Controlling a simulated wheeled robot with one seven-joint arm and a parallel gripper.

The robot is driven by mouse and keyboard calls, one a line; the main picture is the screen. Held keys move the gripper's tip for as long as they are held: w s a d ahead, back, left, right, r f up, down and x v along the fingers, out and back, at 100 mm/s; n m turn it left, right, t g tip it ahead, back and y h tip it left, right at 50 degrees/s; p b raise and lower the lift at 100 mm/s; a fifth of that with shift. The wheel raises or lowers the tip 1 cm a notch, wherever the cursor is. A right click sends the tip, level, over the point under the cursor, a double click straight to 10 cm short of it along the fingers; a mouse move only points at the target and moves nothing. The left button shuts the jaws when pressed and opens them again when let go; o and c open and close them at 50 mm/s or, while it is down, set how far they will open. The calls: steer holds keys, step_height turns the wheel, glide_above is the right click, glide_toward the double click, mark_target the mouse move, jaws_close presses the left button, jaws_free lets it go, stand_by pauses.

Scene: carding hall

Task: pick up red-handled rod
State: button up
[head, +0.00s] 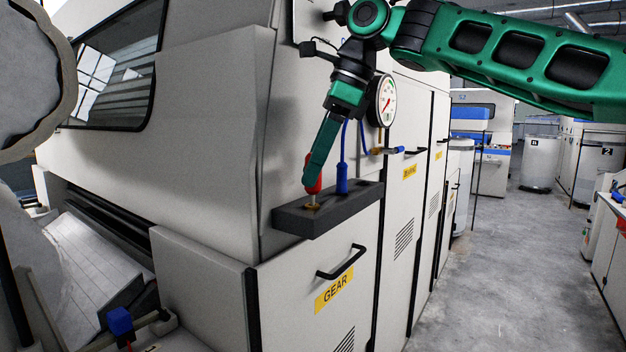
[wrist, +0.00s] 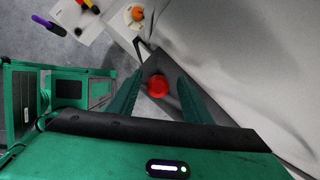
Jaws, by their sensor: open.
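The red-handled rod (head: 314,187) stands upright in a brass-coloured socket on a dark ledge (head: 330,209) fixed to the machine's side. Its red top also shows in the wrist view (wrist: 158,86), between the two fingers. My gripper (head: 312,180) points down at the rod in the head view, with its fingers overlapping the upper part of the handle. In the wrist view the fingers of my gripper (wrist: 160,76) are apart, one on each side of the red handle, with gaps visible. The lower part of the rod is hidden in the socket.
A blue-handled rod (head: 342,180) stands close to the right on the same ledge. A GEAR door (head: 320,290) with a black handle lies below. Open floor (head: 500,270) stretches right.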

steer(key=shift+a+f, duration=0.2)
steer(key=shift+f, duration=0.25)
jaws_close()
steer(key=shift+r, duration=0.15)
